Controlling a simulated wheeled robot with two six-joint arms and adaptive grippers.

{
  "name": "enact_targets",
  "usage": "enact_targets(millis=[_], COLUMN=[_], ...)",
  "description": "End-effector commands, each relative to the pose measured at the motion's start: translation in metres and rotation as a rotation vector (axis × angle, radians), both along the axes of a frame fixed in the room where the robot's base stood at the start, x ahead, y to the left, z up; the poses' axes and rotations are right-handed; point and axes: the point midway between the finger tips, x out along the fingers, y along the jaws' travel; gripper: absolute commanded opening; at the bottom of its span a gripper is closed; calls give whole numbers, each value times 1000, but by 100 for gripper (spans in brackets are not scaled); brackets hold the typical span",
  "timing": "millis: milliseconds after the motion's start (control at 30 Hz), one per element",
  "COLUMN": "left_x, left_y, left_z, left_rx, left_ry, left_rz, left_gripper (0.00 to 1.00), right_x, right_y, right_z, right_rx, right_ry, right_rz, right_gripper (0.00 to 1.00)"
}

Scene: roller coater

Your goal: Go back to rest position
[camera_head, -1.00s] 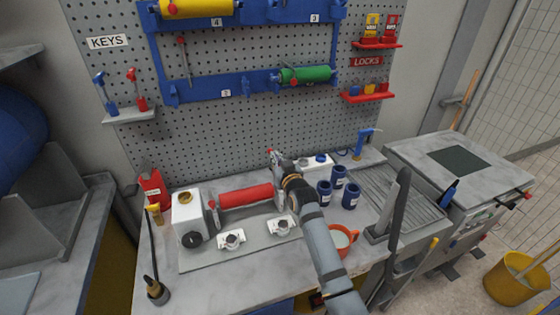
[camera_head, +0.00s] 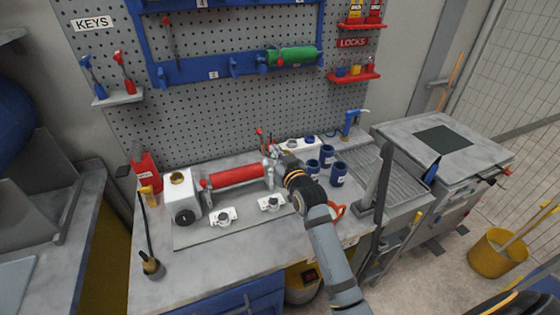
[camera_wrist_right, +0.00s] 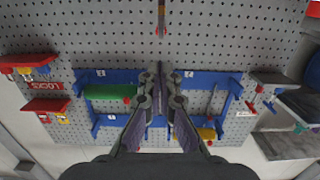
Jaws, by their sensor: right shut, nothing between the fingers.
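My right gripper (camera_head: 270,165) is in the middle of the head view, above the bench and at the right end of the red roller (camera_head: 236,176) in the picture. Its arm comes in from the lower right. In the right wrist view the two fingers (camera_wrist_right: 160,75) stand close together, with nothing held between them. They face the pegboard (camera_wrist_right: 200,50), whose picture is upside down here. I cannot tell from the head view how far the gripper is from the roller. My left gripper is not in view.
The bench (camera_head: 180,275) holds a white machine body (camera_head: 181,196), two small white clamps (camera_head: 222,217) and several dark blue cans (camera_head: 338,174). A red cup (camera_head: 337,211) is partly behind my arm. The green roller (camera_head: 291,56) hangs on the blue rack (camera_head: 190,72).

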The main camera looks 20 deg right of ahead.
Motion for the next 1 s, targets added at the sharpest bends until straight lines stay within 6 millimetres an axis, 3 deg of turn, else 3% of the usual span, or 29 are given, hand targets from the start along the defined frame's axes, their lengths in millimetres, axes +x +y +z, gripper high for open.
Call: enact_targets(millis=[100,233,333,567,667,800,1000], left_x=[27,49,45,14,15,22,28], left_y=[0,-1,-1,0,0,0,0], left_z=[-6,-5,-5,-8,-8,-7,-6], left_rx=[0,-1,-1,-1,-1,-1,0], left_ry=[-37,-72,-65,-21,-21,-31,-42], left_rz=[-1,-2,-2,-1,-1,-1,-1], left_gripper=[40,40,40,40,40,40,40], right_x=[-19,-30,-32,-34,-54,-119,-209], right_y=[-1,-1,-1,-1,-4,-13,-24], right_z=[1,5,6,1,-30,-103,-162], right_rx=[0,0,0,-3,-18,-56,-96], right_ry=[0,-1,1,18,130,436,771], right_rz=[0,0,0,0,3,4,-4], right_gripper=[0,0,0,0,0,0,0])
